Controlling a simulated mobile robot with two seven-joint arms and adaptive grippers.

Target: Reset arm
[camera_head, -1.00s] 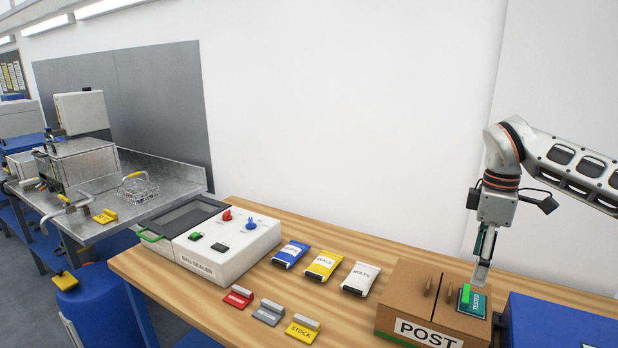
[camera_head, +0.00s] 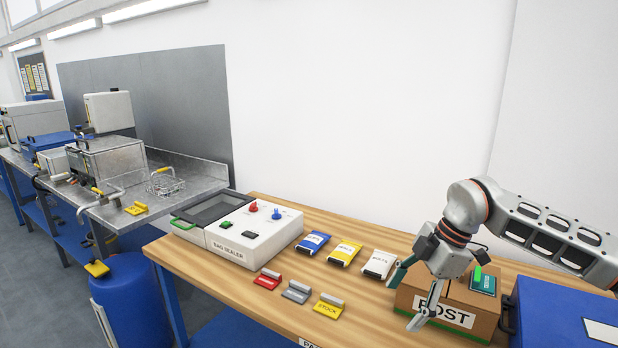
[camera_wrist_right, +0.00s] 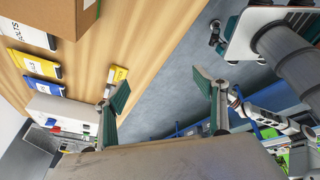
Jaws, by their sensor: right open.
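My right gripper (camera_head: 406,298) is open, with its two teal-padded fingers spread at the left front of the brown POST box (camera_head: 478,326). Nothing is between the fingers. It also shows in the right wrist view (camera_wrist_right: 161,88), with table and floor beyond the gap. A teal packet (camera_head: 488,285) with a bright green part lies on top of the POST box, apart from the gripper. The wrist and gripper hide the box's left part. I cannot make out my left gripper.
A white bag sealer (camera_head: 245,235) stands at the table's left. Blue (camera_head: 312,243), yellow (camera_head: 345,253) and white (camera_head: 379,264) packets lie behind red (camera_head: 267,280), grey (camera_head: 297,291) and yellow STOCK (camera_head: 328,306) holders. A blue case (camera_head: 560,312) stands right of the box.

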